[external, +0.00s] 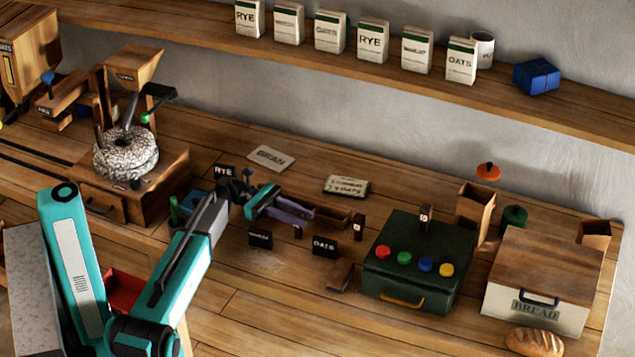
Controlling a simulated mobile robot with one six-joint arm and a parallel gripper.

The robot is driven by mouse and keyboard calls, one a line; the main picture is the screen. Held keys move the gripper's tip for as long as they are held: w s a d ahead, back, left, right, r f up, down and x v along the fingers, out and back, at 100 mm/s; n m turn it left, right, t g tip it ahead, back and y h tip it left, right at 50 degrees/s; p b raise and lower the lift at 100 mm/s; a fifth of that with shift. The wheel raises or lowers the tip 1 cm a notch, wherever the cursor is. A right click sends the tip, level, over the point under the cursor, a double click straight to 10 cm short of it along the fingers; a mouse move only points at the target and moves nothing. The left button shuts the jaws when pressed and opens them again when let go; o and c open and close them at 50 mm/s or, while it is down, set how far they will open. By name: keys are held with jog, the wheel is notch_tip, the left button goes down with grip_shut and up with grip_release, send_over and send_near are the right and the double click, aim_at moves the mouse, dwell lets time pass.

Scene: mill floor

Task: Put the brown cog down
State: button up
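My arm reaches from the lower left over the bench. My gripper (300,211) lies low above the middle of the bench, pointing right. I cannot make out a brown cog for certain. Small brown pieces show around the fingertips, but their shape and whether they are held are unclear.
A grain mill (126,155) stands at the left. Dark label blocks, including OATS (324,247), stand near the gripper. A green box (412,288) with coloured knobs and a bread box (535,310) stand at the right. The front middle bench is fairly clear.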

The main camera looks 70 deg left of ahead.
aim_at(309, 240)
jog(key=shift+f, duration=0.65)
jog(key=shift+w+d+f, duration=0.1)
jog(key=shift+d+f, duration=0.1)
jog(key=shift+f, duration=0.1)
jog(key=shift+x, duration=1.25)
grip_shut()
